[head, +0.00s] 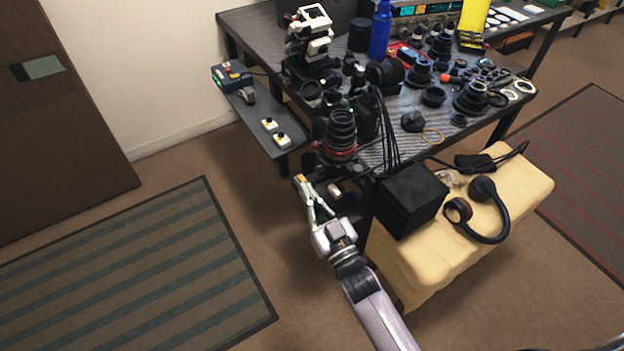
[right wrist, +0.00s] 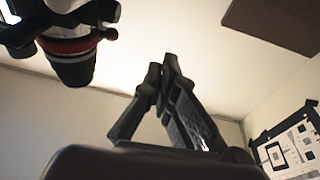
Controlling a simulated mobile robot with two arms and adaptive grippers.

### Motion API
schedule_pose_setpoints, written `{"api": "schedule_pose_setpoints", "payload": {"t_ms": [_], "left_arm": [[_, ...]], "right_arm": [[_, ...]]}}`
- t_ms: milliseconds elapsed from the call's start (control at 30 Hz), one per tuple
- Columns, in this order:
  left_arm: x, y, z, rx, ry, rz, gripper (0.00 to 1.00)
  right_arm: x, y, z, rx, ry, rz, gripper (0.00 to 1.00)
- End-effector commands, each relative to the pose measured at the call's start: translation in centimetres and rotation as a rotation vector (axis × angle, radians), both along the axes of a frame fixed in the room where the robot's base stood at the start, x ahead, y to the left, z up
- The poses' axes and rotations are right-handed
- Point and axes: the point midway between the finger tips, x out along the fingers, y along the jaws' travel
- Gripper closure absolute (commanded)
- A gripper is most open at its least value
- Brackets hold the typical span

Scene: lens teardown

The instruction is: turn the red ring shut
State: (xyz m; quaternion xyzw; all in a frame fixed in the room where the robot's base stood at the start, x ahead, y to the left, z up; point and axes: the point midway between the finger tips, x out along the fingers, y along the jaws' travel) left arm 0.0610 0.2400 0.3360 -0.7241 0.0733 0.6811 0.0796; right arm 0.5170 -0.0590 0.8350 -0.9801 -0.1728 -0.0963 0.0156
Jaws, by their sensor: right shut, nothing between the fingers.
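The red ring (head: 340,153) sits around the lower part of a ribbed black lens (head: 342,128) at the near left corner of the workbench. In the right wrist view the red ring (right wrist: 70,44) shows at the upper left, around a dark lens barrel (right wrist: 72,68). My right gripper (head: 301,181) is below and left of the ring, apart from it. Its fingers (right wrist: 162,68) are shut and empty. From these views I cannot tell how far the ring is turned. My left gripper is out of view.
The workbench (head: 395,155) is crowded with lens parts, and black cables hang at its near edge. A side shelf (head: 250,115) holds small switches. A yellow-covered stand (head: 400,265) with a black box (head: 410,198) and headphones (head: 485,222) is right of my arm. Open floor lies left.

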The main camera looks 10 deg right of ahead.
Motion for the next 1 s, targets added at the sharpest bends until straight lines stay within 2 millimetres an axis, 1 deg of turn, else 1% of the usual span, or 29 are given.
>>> {"api": "schedule_pose_setpoints", "payload": {"t_ms": [33, 67, 133, 233, 300, 333, 433, 700, 1000], "left_arm": [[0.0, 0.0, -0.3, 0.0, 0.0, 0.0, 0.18], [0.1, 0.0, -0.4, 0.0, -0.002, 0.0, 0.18], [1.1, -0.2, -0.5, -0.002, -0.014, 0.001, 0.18], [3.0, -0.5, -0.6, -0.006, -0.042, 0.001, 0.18], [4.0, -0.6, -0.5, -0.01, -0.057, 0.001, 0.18], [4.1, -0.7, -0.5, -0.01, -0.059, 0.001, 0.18], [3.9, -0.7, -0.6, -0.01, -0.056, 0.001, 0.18], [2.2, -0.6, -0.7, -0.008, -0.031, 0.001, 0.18], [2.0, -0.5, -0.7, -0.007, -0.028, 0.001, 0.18]], "right_arm": [[-1.0, 0.3, -0.4, 0.003, 0.003, 0.0, 1.0], [-1.6, 0.4, -0.6, 0.003, 0.004, 0.0, 1.0], [-2.8, 0.7, -0.8, 0.002, 0.004, 0.0, 1.0], [-4.0, 1.0, -1.0, 0.001, 0.001, -0.001, 1.0], [-4.6, 1.2, -1.1, 0.001, 0.001, -0.001, 1.0], [-4.8, 1.2, -1.1, 0.001, 0.0, -0.001, 1.0], [-5.1, 1.3, -1.0, 0.001, 0.0, -0.001, 1.0], [-5.2, 1.3, -1.0, 0.001, -0.001, -0.001, 1.0], [-5.2, 1.3, -1.2, -0.001, 0.003, -0.001, 1.0]]}}
